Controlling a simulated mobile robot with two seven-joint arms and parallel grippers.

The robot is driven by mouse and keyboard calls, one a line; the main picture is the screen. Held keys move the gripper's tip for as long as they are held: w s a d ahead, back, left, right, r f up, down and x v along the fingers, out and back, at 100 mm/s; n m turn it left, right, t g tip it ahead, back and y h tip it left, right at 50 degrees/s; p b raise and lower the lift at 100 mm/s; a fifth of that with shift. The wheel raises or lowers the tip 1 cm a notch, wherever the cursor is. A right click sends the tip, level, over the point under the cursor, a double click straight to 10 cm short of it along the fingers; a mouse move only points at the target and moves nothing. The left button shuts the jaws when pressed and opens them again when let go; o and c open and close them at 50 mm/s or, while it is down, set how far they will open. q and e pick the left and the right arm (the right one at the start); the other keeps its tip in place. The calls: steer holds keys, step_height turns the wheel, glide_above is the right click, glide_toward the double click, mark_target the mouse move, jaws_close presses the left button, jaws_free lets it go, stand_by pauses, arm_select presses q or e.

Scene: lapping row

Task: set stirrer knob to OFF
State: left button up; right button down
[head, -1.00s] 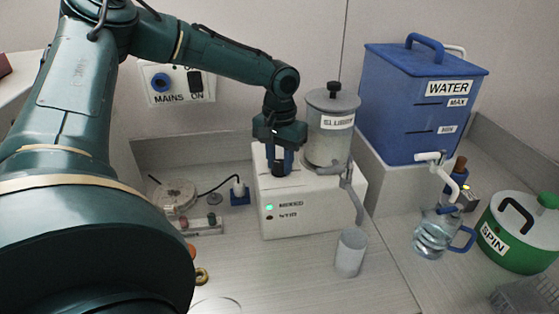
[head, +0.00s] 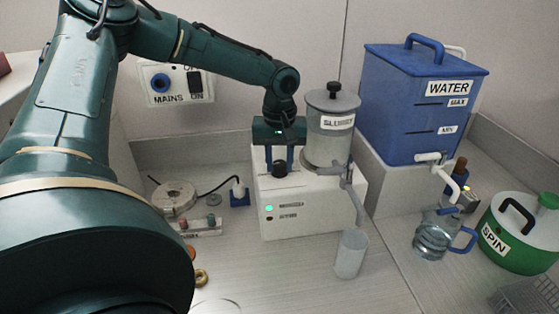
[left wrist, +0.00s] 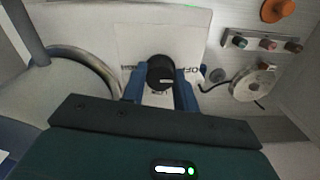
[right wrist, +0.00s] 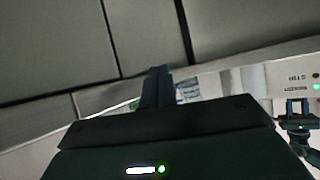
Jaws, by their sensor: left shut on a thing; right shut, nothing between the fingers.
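The black stirrer knob (head: 279,171) is on top of the white stirrer box (head: 310,221), left of the slurry pot. My left gripper (head: 279,163) points down and is shut on the knob, a blue finger on each side. In the left wrist view the knob (left wrist: 161,69) sits between the fingers (left wrist: 158,88), with a pale mark on its face. An OFF label (left wrist: 183,74) is printed beside it, partly hidden by a finger. On the box front a green lamp (head: 269,208) is lit. My right gripper (right wrist: 157,84) is shut and empty, away from the box.
The slurry pot (head: 331,140) stands close to the right of my left gripper, with a cup (head: 350,254) under its spout. A blue water tank (head: 410,110), a jug (head: 434,236) and a green spin pot (head: 520,240) are farther right. A mains switch panel (head: 176,83) is on the wall.

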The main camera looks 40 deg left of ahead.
mark_target(280, 163)
stand_by(0.3)
arm_select(q)
steer(key=o, duration=1)
steer(key=shift+c, duration=0.2)
step_height(280, 163, up, 13)
steer(key=shift+r, duration=0.15)
